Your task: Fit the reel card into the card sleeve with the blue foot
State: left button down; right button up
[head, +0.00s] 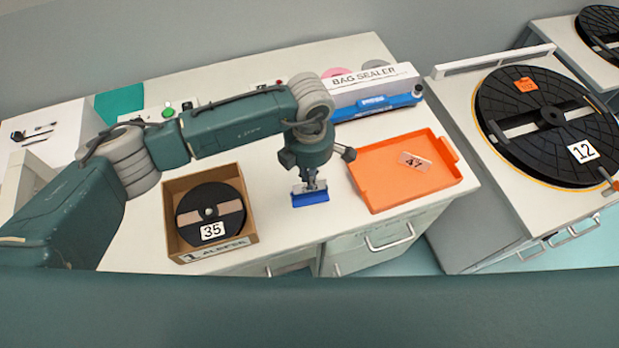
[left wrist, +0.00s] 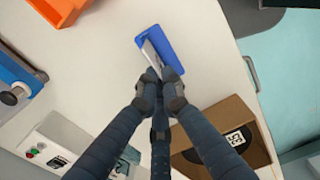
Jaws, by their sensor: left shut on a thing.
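The card sleeve's blue foot (head: 311,197) rests on the bench below my left gripper (head: 312,185). In the left wrist view the blue foot (left wrist: 168,44) lies just beyond the fingertips. My left gripper (left wrist: 160,78) is shut on a thin pale card with a dark mark, the reel card (left wrist: 149,52), which stands at the blue foot. The fingers hide part of it, and I cannot tell how deep it sits. Another card marked 47 (head: 414,161) lies flat in the orange tray. My right gripper is not in view.
The orange tray (head: 447,186) is right of the blue foot. A cardboard box (head: 249,205) with a black reel marked 35 (head: 196,192) is to its left. A bag sealer (head: 381,105) stands behind. Large black reels (head: 523,143) are at far right. Bare bench surrounds the foot.

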pick_arm(q)
notch_tip(320, 180, down, 2)
jog(key=shift+f, duration=0.15)
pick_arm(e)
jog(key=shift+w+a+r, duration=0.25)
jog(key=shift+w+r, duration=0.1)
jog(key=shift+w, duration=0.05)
pick_arm(q)
jog(key=shift+f, duration=0.2)
jog(key=c, duration=1.9)
grip_release()
jog(key=shift+r, duration=0.1)
jog(key=shift+c, duration=0.2)
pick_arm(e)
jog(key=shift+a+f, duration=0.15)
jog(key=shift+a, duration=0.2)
